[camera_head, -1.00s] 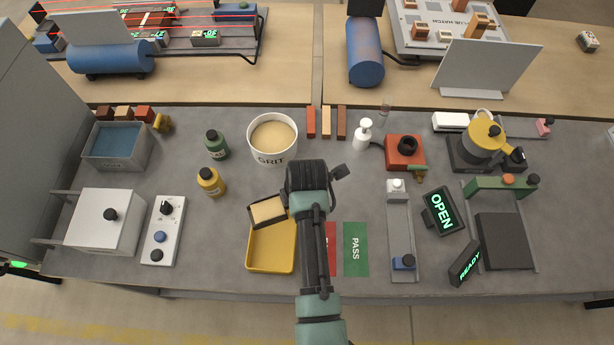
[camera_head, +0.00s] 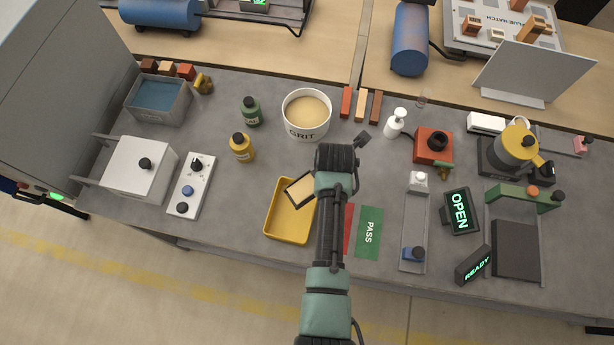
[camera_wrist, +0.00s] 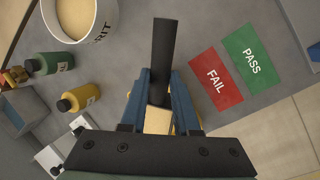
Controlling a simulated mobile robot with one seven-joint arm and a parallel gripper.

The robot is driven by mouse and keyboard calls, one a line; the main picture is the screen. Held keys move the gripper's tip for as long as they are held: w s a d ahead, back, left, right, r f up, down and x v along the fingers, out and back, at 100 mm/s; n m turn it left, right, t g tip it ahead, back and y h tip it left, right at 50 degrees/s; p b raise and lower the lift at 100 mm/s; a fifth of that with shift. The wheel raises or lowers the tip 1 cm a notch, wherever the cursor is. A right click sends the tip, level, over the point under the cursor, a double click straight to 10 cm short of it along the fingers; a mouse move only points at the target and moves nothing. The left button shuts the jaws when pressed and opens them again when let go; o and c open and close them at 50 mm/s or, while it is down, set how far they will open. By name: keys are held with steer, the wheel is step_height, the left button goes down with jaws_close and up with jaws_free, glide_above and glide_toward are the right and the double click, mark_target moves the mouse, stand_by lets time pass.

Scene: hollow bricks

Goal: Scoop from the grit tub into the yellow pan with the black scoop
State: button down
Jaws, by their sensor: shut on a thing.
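The white grit tub (camera_head: 306,133), marked GRIT and filled with tan grit, stands at the back middle of the bench; part of it shows in the wrist view (camera_wrist: 103,22). The yellow pan (camera_head: 285,225) lies in front of it, with no grit visible on the part of its floor I can see. My gripper (camera_wrist: 161,88) is shut on the black scoop (camera_wrist: 164,48), holding its handle between blue fingers. In the head view the scoop's bowl (camera_head: 301,190) is over the pan's back right part, tan inside and tilted. My arm hides the fingers there.
Green (camera_head: 251,111) and yellow (camera_head: 242,147) bottles stand left of the tub. A red FAIL card (camera_wrist: 215,80) and green PASS card (camera_head: 368,232) lie right of the pan. A switch panel (camera_head: 188,190) is to its left. A soap dispenser (camera_head: 396,123) stands to the right.

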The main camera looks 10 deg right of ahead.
stand_by(0.3)
steer(key=shift+s+a+f+t+h, duration=0.1)
steer(key=shift+s+a+t+h, duration=0.2)
steer(key=shift+a+h, duration=0.3)
steer(key=shift+w+d, duration=0.1)
steer(key=shift+s+a+r+t+h+p, duration=0.35)
steer(key=shift+a+r+t+h+p, duration=0.25)
steer(key=shift+r+h, duration=0.3)
steer(key=shift+f+n, duration=0.1)
steer(key=shift+n, duration=0.2)
steer(key=shift+s+a+r+h, duration=0.25)
steer(key=shift+a+r+h, duration=0.05)
steer(key=shift+a+h, duration=0.3)
steer(key=shift+s+a+r+t+h, duration=0.1)
steer(key=shift+a+r+t+h, duration=0.1)
steer(key=shift+r+t+h, duration=0.15)
